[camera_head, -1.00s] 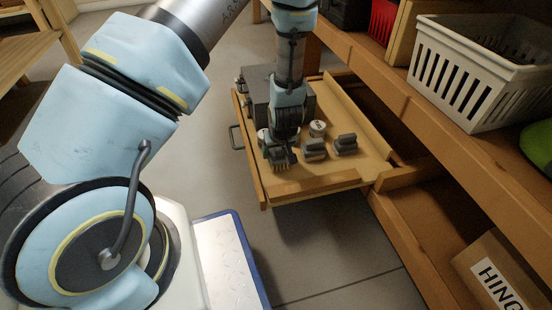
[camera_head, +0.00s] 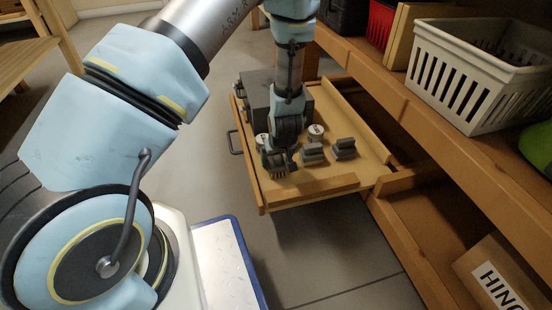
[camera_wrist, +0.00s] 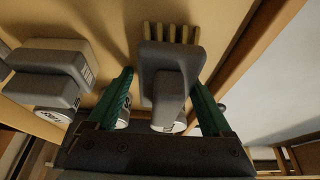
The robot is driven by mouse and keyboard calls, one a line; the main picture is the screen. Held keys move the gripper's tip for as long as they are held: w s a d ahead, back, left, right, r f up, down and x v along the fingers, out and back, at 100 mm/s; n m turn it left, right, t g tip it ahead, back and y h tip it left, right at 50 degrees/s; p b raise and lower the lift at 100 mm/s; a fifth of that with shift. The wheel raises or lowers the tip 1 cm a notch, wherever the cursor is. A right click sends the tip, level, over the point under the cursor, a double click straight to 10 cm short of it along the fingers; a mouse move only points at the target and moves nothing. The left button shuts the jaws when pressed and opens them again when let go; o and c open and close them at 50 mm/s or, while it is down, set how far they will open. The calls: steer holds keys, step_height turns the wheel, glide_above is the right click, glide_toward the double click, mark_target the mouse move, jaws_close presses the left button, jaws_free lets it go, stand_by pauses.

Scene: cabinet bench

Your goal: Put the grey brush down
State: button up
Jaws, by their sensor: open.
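The grey brush (camera_wrist: 172,70) with pale bristles is in the open drawer, near its front left corner in the head view (camera_head: 278,171). In the wrist view it lies between my gripper's (camera_wrist: 161,80) two green fingers, which stand apart with a gap on each side of its handle. In the head view my gripper (camera_head: 275,158) reaches down right at the brush and hides part of it. I cannot tell exactly how its bristles meet the drawer floor (camera_head: 325,172).
Two grey blocks (camera_head: 312,153) (camera_head: 345,148) stand to the right of the brush. A white-topped tin (camera_head: 316,132) is behind them. A dark box (camera_head: 259,88) is at the drawer's far left. A white crate (camera_head: 447,95) sits on the bench at right.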

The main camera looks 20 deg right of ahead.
mark_target(279, 167)
steer(key=shift+a+f, duration=0.35)
steer(key=shift+a, duration=0.1)
steer(key=shift+w+r, duration=0.1)
steer(key=shift+r, duration=0.15)
steer(key=d+p+v, duration=0.1)
steer(key=p+v, duration=0.5)
steer(key=v, duration=0.6)
steer(key=w+a+r+g, duration=0.1)
steer(key=w+a+r, duration=0.1)
steer(key=a+r, duration=0.5)
steer(key=w+a+r+g, duration=0.1)
steer(key=w+a+r, duration=0.2)
steer(key=a+r, duration=0.4)
steer(key=s+a+r, duration=0.2)
steer(key=a+r, duration=0.2)
steer(key=a, duration=0.4)
steer(key=s+a+r+g, duration=0.1)
steer(key=s+a+r, duration=0.2)
steer(key=a, duration=0.5)
steer(key=shift+s+r, duration=0.2)
steer(key=shift+r, duration=0.55)
steer(key=shift+a+r, duration=0.1)
